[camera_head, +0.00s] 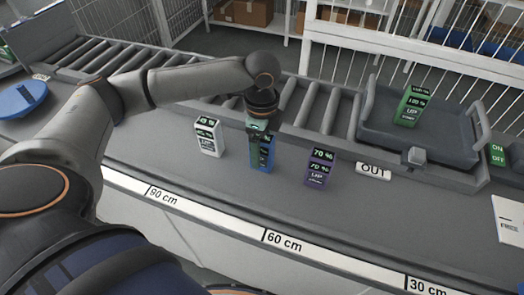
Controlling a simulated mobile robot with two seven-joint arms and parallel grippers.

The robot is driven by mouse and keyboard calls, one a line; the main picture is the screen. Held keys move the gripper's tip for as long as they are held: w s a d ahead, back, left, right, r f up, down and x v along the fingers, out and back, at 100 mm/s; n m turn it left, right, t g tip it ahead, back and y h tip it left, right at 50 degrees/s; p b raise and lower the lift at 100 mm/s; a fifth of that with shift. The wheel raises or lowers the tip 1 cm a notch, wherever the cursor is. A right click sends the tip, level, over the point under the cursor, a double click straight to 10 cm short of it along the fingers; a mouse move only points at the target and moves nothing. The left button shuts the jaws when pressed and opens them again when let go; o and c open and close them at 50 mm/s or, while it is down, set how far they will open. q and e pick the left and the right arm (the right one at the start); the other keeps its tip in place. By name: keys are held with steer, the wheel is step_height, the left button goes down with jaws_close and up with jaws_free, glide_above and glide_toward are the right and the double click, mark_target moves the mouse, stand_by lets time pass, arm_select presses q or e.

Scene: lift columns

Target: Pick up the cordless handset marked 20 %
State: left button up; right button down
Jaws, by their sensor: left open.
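Three handsets stand upright on the grey counter: a white one (208,138), a blue one (262,157) and a purple one (320,166) marked 70 %. A green handset (410,106) marked 100 % stands in the grey tray (372,138). My left gripper (259,127) points down at the top of the blue handset and is open. It hides the blue handset's upper label, so I cannot read its number. I cannot tell whether the fingers touch it. The white handset's number is too small to read surely. My right gripper is not in view.
A roller conveyor (322,112) runs behind the counter. A scale strip (285,243) marked in centimetres lines the front edge. An OUT label (373,171) lies in front of the tray. A blue round object (22,97) is at far left.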

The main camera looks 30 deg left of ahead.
arm_select(q)
steer(key=shift+c, duration=0.3)
jaws_close()
stand_by(0.3)
